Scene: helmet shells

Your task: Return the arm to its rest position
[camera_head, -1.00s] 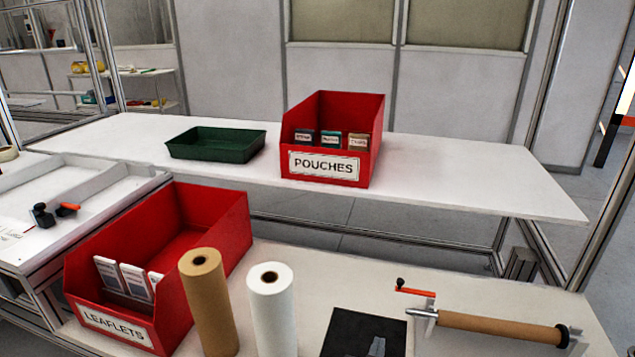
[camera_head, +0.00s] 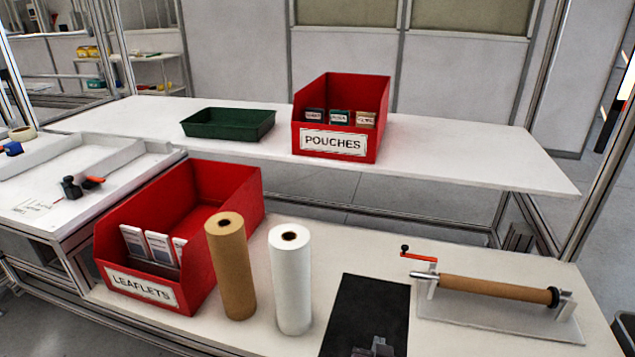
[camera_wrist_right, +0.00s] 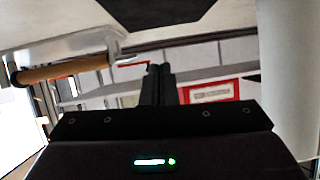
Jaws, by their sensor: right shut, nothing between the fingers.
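My right gripper (camera_head: 373,348) shows only in part at the bottom edge of the head view, in front of the black mat (camera_head: 370,305). In the right wrist view its two dark fingers (camera_wrist_right: 156,84) are together, with nothing between them. The rest of the right arm is out of the head view. My left gripper is in neither view.
A white roll (camera_head: 290,285), a brown roll (camera_head: 232,275) and the red LEAFLETS bin (camera_head: 235,190) stand left of the mat. A paper roll holder (camera_head: 490,287) is at right. The back shelf holds the red POUCHES bin (camera_head: 383,120) and a green tray (camera_head: 228,127).

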